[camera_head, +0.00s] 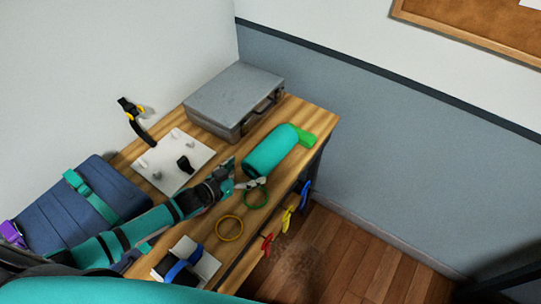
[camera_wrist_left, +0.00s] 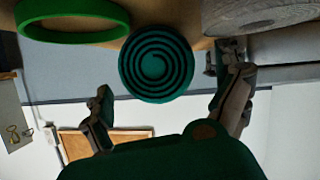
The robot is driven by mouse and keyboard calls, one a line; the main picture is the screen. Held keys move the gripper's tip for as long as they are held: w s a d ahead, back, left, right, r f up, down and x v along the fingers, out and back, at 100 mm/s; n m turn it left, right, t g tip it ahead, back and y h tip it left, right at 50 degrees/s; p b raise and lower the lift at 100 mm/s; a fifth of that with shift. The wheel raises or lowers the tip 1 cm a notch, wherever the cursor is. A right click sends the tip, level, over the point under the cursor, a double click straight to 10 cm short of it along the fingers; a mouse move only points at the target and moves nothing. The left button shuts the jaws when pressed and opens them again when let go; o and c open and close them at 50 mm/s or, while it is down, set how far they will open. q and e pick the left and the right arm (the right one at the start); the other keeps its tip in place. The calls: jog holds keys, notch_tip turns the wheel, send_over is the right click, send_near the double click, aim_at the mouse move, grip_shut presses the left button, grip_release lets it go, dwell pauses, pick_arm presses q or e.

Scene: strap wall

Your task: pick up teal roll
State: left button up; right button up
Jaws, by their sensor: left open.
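The teal roll (camera_head: 270,152) lies on its side on the wooden table, toward the table's far right part. Its spiral end (camera_wrist_left: 156,64) faces the left wrist camera. My left gripper (camera_head: 245,174) is open and empty, just short of the near end of the roll. In the wrist view its two fingers (camera_wrist_left: 165,84) are spread, one to each side below the spiral end. No contact with the roll shows. My right gripper is in neither view.
A green ring (camera_head: 255,196) lies close beside the gripper, and a yellow ring (camera_head: 229,228) nearer. A grey case (camera_head: 232,97) stands behind the roll. A bright green object (camera_head: 306,137) is at its far end. Colored clips (camera_head: 286,220) are along the table's front edge.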

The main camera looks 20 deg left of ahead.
aim_at(263, 159)
pick_arm(q)
jog(key=b+x, duration=0.3)
jog(key=x, duration=0.1)
jog(key=shift+w+d+f+b, duration=0.1)
jog(key=shift+w+d+b, duration=0.15)
jog(key=shift+d+b, duration=0.05)
jog(key=shift+w+d, duration=0.1)
jog(key=shift+w, duration=0.15)
jog(key=shift+s, duration=0.1)
jog(key=c, duration=1)
